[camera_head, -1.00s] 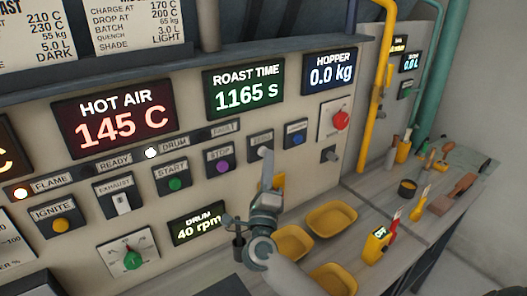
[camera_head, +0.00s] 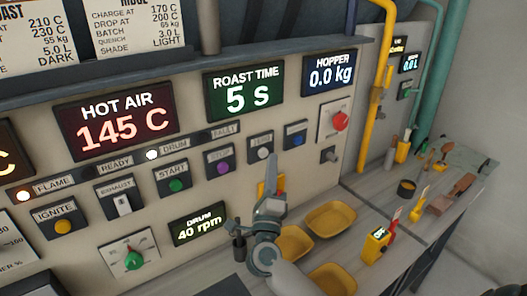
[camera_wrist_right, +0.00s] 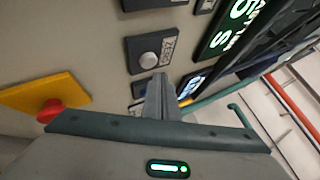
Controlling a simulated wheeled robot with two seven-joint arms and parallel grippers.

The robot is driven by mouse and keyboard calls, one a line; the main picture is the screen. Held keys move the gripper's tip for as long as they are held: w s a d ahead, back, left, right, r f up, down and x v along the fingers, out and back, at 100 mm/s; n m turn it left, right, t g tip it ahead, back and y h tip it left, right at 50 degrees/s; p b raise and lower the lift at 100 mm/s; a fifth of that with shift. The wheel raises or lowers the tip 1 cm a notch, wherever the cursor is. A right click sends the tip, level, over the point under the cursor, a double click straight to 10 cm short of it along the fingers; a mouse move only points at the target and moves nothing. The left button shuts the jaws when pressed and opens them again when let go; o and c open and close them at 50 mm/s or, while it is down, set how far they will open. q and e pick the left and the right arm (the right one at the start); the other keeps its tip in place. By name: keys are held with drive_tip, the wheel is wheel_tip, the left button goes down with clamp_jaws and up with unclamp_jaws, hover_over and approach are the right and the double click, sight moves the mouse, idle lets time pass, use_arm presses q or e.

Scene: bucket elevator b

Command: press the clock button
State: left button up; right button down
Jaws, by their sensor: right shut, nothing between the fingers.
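A pale round button (camera_head: 263,152) on a dark plate sits below the green ROAST TIME display (camera_head: 243,96), right of the purple STOP button (camera_head: 219,168). Its label is too small to read surely. I take it as the clock button. The display reads 5 s. The button also shows in the right wrist view (camera_wrist_right: 149,60), not covered. My right gripper (camera_head: 271,160) is shut and empty, pointing up just below and right of the button in the head view. In the right wrist view its fingertips (camera_wrist_right: 160,78) are close to the button; a small gap seems to show. My left gripper is out of view.
A blue button (camera_head: 295,141) is right of the pale one, and a red knob (camera_head: 340,121) farther right. A red button on a yellow plate (camera_wrist_right: 22,97) is near my right gripper. Yellow trays (camera_head: 330,217) stand on the bench below.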

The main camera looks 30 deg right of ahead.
drive_tip(key=shift+s, duration=0.1)
idle(0.3)
drive_tip(key=s+p, duration=0.1)
drive_tip(key=s, duration=0.2)
drive_tip(key=s+p, duration=0.1)
drive_tip(key=s, duration=0.1)
drive_tip(key=shift+s+d, duration=0.2)
drive_tip(key=shift+s, duration=0.2)
drive_tip(key=shift+s+f, duration=0.1)
idle(0.9)
